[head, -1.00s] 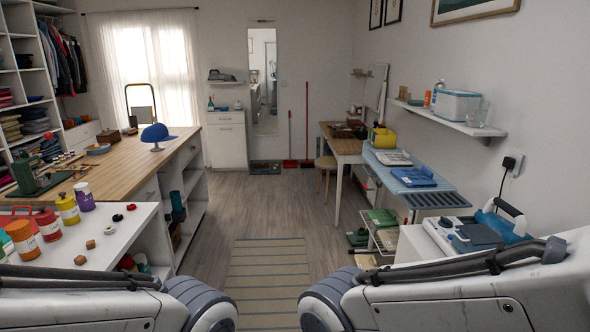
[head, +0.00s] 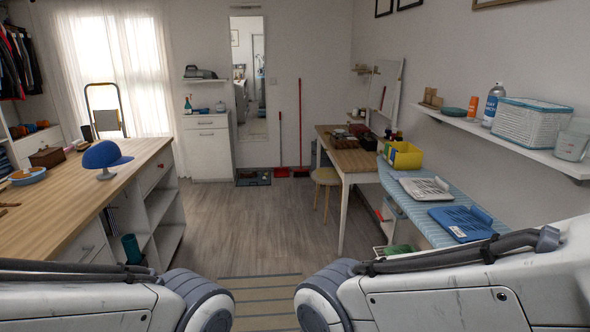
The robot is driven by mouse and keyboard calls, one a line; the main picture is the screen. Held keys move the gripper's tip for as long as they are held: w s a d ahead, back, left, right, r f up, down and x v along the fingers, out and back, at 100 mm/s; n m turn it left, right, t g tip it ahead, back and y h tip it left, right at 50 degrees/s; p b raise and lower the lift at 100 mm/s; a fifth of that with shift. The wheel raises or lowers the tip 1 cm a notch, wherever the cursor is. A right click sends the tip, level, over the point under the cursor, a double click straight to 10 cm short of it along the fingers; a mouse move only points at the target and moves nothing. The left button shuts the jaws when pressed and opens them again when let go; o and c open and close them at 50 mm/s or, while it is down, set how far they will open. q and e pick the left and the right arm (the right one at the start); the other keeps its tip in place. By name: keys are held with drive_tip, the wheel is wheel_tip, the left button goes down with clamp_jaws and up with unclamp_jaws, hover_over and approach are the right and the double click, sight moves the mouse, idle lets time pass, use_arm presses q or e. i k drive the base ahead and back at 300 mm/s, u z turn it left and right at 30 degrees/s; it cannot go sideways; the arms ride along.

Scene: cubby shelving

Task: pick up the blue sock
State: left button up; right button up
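I cannot make out a blue sock in the head view. Blue things in view are a cap (head: 103,156) on a stand on the left wooden counter and a flat blue item (head: 462,222) on the ironing board at the right. My two arms cross the bottom of the view, and their grippers are out of view.
A wooden-topped counter (head: 60,207) with open shelves runs along the left. A wooden table (head: 352,150) with a stool (head: 326,178) and an ironing board (head: 440,205) line the right. The floor (head: 240,215) between is clear, with a striped rug (head: 262,295) in front.

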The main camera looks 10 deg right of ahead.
sight(393, 150)
drive_tip(key=i, duration=4.75)
drive_tip(key=z, duration=2.7)
drive_tip(key=i, duration=0.5)
drive_tip(key=u, duration=0.05)
